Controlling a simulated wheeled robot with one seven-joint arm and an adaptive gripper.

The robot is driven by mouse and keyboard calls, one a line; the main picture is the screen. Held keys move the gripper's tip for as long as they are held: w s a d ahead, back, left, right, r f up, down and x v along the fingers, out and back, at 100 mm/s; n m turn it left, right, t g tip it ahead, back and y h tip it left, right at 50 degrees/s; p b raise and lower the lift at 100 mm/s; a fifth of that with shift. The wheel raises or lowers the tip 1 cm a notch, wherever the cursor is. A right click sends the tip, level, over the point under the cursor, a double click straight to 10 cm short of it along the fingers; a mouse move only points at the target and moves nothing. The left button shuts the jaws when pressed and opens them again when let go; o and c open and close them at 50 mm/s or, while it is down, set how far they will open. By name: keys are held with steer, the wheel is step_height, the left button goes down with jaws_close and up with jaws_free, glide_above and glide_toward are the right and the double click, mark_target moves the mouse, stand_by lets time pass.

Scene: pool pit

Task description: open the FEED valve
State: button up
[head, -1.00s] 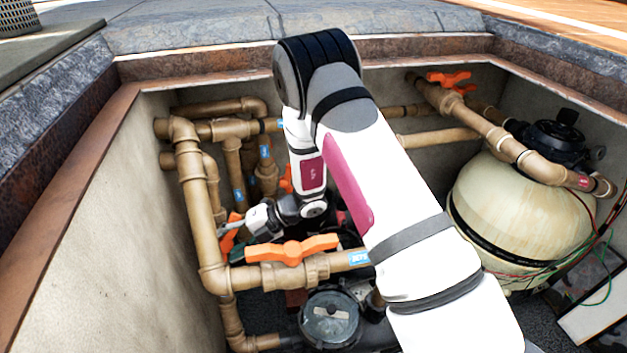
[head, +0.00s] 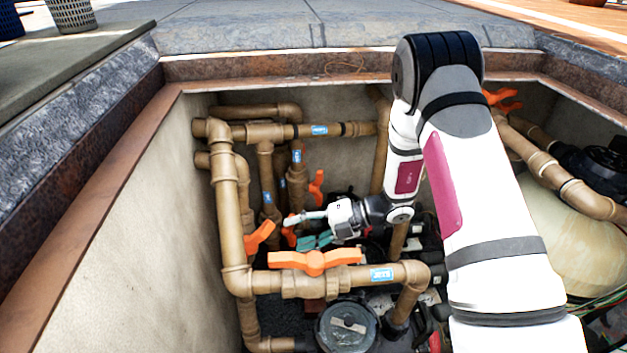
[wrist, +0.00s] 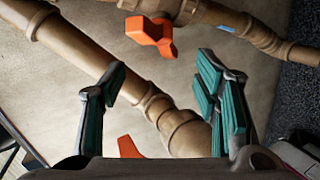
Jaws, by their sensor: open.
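My gripper (head: 310,231) is low in the pit, amid the pipes; its teal-padded fingers are apart and empty in the wrist view (wrist: 162,88). Several orange valve handles show in the head view: one at the left (head: 258,236), one at the back (head: 316,187), one on the front pipe (head: 314,261), and one partly hidden by my gripper (head: 290,237). In the wrist view, one orange handle (wrist: 150,35) lies beyond the fingertips and another (wrist: 128,147) shows low between the fingers. The blue labels are too small to read surely, so I cannot tell which valve is FEED.
Tan pipes (head: 228,190) run along the left and front of the pit. A round dark-lidded pump (head: 346,327) sits below the front pipe. A cream tank (head: 575,235) and another orange handle (head: 503,98) are at the right. Stone coping (head: 330,67) edges the pit.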

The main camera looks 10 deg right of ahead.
steer(key=s+r+n+g+p, duration=0.1)
steer(key=s+r+n+p, duration=0.1)
steer(key=r, duration=0.5)
steer(key=s+d+r+n+g+h+p, duration=0.1)
steer(key=s+r+n+p, duration=0.2)
steer(key=r+n, duration=0.3)
steer(key=s+r+n+g+h+p, duration=0.1)
steer(key=s+r+n+p, duration=0.2)
steer(key=r, duration=0.5)
steer(key=shift+s+d+n+p, duration=0.2)
steer(key=shift+d+n+p, duration=0.15)
steer(key=shift+n+p, duration=0.55)
steer(key=m+t+b, duration=0.3)
steer(key=m+b, duration=0.6)
steer(key=m, duration=0.2)
glide_toward(253, 244)
steer(key=shift+h, duration=0.4)
steer(key=b+x, duration=0.5)
steer(key=x, duration=0.4)
steer(key=shift+a+b, duration=0.3)
steer(key=shift+a, duration=0.2)
jaws_close()
steer(key=shift+g, duration=0.3)
